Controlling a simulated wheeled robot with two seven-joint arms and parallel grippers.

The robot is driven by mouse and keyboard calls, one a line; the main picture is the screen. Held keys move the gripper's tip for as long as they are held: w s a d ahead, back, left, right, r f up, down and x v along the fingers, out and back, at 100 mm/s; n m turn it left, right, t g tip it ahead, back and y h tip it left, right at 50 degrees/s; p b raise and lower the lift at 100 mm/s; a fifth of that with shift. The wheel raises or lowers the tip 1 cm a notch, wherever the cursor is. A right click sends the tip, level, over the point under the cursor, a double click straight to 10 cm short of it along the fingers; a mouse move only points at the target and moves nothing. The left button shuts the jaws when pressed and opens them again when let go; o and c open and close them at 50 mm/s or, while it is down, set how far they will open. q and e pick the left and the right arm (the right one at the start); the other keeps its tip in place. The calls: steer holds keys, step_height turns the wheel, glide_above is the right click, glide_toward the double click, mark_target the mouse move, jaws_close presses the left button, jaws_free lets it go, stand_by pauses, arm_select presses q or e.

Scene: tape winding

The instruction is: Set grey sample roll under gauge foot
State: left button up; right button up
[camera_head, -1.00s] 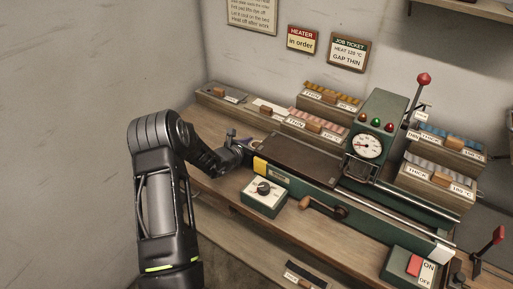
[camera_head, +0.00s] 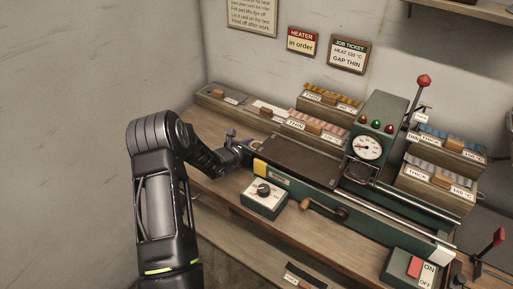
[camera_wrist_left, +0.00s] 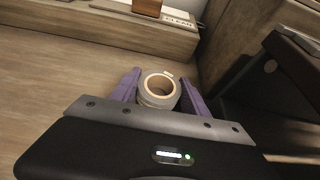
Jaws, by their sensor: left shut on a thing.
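My left gripper (camera_head: 240,150) is at the left end of the green winding machine (camera_head: 286,187), low over the bench. In the left wrist view, its purple fingers (camera_wrist_left: 157,92) are shut on the grey sample roll (camera_wrist_left: 158,103). The roll shows a tan core, with its open end facing the camera. In the head view I cannot make the roll out. The gauge (camera_head: 367,148), a green housing with a white dial, stands toward the machine's right. Its foot is too small to tell apart under the dial. My right gripper is not in view.
A dark flat plate (camera_head: 296,161) lies between my gripper and the gauge. A knob box (camera_head: 264,198) and a wooden-handled crank (camera_head: 322,208) are in front. Labelled trays (camera_head: 316,130) line the back. A red-knobbed lever (camera_head: 422,84) rises beside the gauge.

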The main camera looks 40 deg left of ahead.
arm_select(q)
step_height(320, 180, up, 18)
steer(key=shift+f, duration=0.2)
stand_by(0.8)
